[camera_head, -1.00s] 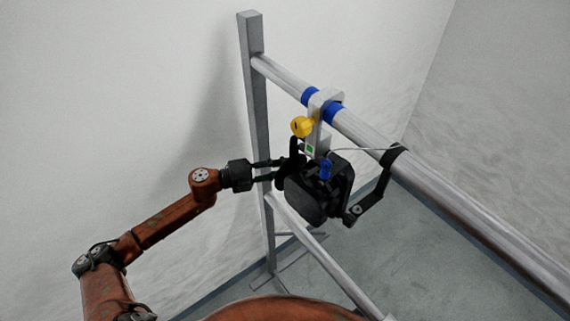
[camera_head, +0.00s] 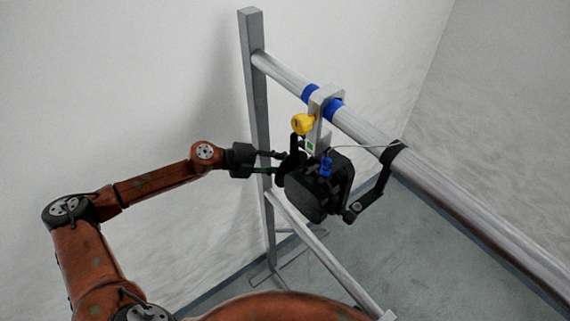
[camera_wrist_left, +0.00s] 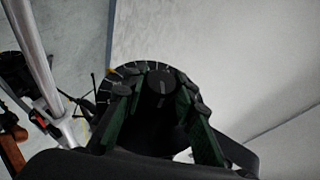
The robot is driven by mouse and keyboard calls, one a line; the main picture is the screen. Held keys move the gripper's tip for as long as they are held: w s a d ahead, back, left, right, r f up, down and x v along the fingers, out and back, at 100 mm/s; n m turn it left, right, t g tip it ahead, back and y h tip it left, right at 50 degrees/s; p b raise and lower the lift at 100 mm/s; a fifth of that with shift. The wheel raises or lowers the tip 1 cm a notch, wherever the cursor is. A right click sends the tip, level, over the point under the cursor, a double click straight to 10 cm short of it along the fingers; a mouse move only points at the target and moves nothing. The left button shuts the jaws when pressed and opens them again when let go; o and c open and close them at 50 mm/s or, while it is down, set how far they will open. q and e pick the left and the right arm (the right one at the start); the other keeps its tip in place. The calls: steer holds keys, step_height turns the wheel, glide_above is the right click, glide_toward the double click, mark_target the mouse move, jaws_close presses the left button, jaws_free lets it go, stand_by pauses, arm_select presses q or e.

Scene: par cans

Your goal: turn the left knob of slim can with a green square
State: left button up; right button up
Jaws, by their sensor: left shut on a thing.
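The slim can (camera_head: 308,197) is black and hangs from the rail by a pale clamp (camera_head: 325,108). A small green square (camera_head: 310,147) marks its bracket. Its left side faces my left gripper (camera_head: 279,163), whose fingers reach that side at the black yoke. In the left wrist view, a round black knob (camera_wrist_left: 160,88) sits on a dial (camera_wrist_left: 130,71) with pale tick marks. My left gripper (camera_wrist_left: 162,99) has its green-sided fingers on either side of this knob and is shut on it. The head view hides the knob. My right gripper is out of view.
A metal rail (camera_head: 450,198) runs from the upright post (camera_head: 256,100) toward the lower right. A yellow knob (camera_head: 302,124) and a blue part (camera_head: 326,166) sit close above the can. Another black bracket (camera_head: 378,180) and a pale cable are to its right.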

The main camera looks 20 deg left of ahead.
arm_select(q)
steer(key=o, duration=1.2)
steer(key=shift+c, duration=0.2)
steer(key=v, duration=1.2)
steer(key=shift+f, duration=0.15)
